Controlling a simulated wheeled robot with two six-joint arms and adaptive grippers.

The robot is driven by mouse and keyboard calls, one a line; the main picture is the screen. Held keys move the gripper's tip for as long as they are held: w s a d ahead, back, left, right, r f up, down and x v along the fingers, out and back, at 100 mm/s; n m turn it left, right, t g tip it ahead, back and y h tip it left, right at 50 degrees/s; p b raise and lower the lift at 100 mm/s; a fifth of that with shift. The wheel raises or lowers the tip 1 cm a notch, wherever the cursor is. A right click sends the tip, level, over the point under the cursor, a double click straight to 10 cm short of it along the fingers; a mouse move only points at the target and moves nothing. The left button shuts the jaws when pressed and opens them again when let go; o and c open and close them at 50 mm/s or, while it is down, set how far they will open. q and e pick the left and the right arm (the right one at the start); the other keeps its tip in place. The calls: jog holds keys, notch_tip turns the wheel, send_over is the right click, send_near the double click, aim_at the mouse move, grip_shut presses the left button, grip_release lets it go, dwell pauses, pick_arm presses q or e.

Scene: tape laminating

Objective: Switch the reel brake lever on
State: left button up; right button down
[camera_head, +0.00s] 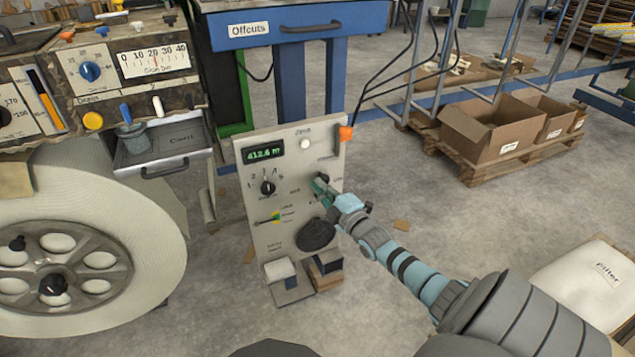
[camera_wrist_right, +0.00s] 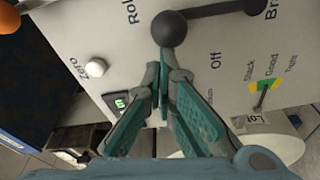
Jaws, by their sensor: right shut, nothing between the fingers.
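The grey control panel (camera_head: 262,225) stands upright in the middle of the head view. The reel brake lever has a black ball (camera_wrist_right: 169,28) and a dark shaft that runs right in the right wrist view, near the printed words "Off" and "Bra…". In the head view the ball (camera_head: 323,178) is small and partly hidden by my right gripper. My right gripper (camera_head: 320,187) is shut and empty at the panel's right side. Its fingertips (camera_wrist_right: 163,75) show close to the ball; whether they touch it I cannot tell. My left gripper is not in view.
The panel also carries a rotary knob (camera_head: 268,188), a white button (camera_head: 305,144), an orange knob (camera_head: 345,133) and a black disc (camera_head: 315,234). A large white reel (camera_head: 150,225) stands left. Cardboard boxes (camera_head: 485,135) stand on a pallet at right.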

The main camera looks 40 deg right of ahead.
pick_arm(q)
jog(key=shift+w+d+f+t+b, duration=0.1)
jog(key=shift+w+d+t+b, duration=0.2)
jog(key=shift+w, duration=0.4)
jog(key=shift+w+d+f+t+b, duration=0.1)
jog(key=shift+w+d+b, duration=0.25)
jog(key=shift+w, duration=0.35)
pick_arm(e)
jog(key=shift+s+d+f+m+t, duration=0.1)
jog(key=shift+s+d+m, duration=0.25)
jog(key=shift+d+m, duration=0.6)
jog(key=shift+s+d+f+m+t, duration=0.1)
jog(key=shift+s+d+m, duration=0.2)
jog(key=shift+d+m, duration=0.6)
jog(key=shift+s+d+m+t, duration=0.1)
jog(key=shift+s+d+m, duration=0.25)
jog(key=shift+d+m, duration=0.55)
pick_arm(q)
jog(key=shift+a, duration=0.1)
pick_arm(e)
jog(key=shift+d, duration=0.1)
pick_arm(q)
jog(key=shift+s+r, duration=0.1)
